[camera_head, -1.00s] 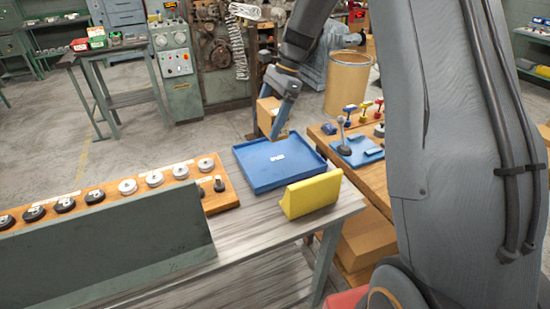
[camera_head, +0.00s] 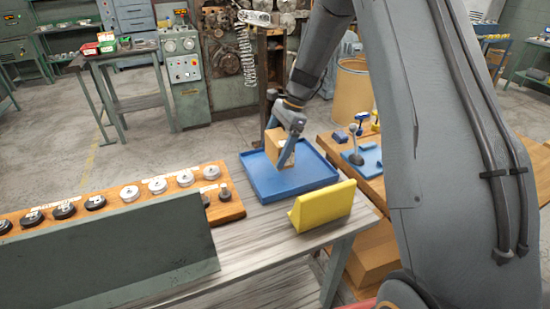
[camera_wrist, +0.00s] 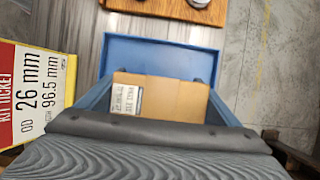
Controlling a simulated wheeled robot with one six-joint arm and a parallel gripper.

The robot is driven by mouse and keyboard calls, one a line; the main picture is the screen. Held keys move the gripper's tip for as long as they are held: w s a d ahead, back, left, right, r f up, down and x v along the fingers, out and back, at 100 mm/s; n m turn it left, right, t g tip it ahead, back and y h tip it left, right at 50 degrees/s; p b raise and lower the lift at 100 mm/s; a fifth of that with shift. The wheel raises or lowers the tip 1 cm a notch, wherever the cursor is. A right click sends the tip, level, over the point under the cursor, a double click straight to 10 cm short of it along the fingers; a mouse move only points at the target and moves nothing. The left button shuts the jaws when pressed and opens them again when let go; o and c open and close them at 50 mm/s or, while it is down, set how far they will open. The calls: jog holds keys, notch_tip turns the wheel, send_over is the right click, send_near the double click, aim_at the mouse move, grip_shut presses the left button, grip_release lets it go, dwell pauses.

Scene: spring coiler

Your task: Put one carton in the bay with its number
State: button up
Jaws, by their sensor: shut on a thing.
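My gripper (camera_head: 284,150) is shut on a brown cardboard carton (camera_head: 272,142) and holds it upright at the blue tray (camera_head: 262,192) on the bench. Whether the carton touches the tray floor I cannot tell. In the wrist view the carton (camera_wrist: 185,97) lies between my blue fingers and bears a white printed label, too small to read surely. The tray (camera_wrist: 160,50) shows beyond it. The tray's own white label, seen earlier, is now hidden behind the gripper. No numbered bay can be made out.
A yellow stand (camera_head: 322,206) stands just in front of the tray; its kit ticket (camera_wrist: 35,95) reads OD 26 mm and 96.5 mm. A wooden board (camera_head: 150,205) with several round parts is to the left, behind a grey-green panel (camera_head: 110,250). A wooden table (camera_head: 375,187) stands right.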

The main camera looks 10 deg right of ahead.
jog(key=shift+f+p, duration=0.55)
jog(key=shift+f, duration=1.35)
jog(key=shift+f, duration=0.15)
jog(key=o, duration=1.4)
